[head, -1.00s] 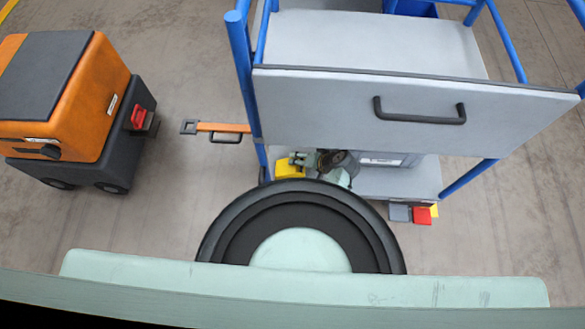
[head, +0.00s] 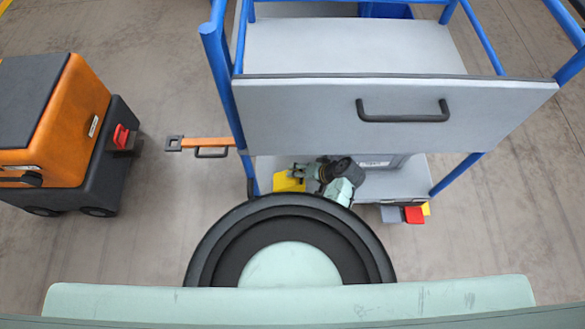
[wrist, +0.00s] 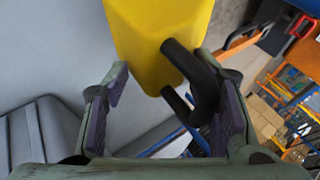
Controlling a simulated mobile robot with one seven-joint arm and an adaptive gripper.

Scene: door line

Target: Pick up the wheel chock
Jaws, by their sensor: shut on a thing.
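The wheel chock is a yellow block (head: 289,181) with a black handle, at the left of the blue cart's lower shelf in the head view. I cannot tell whether it touches the shelf. It fills the upper middle of the wrist view (wrist: 160,40), with its black handle (wrist: 197,82) toward my gripper. My gripper (wrist: 170,95) has its fingers on either side of the chock's handle end and is shut on the chock. The right finger lies close against the handle. In the head view my gripper (head: 308,172) is just right of the chock, partly hidden by my arm.
The blue-framed cart (head: 217,85) has a grey front panel with a black handle (head: 404,112) above the chock. A grey bin (head: 385,162) stands on its lower shelf. An orange tug (head: 60,120) stands left. Red, yellow and grey blocks (head: 412,214) lie at the right.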

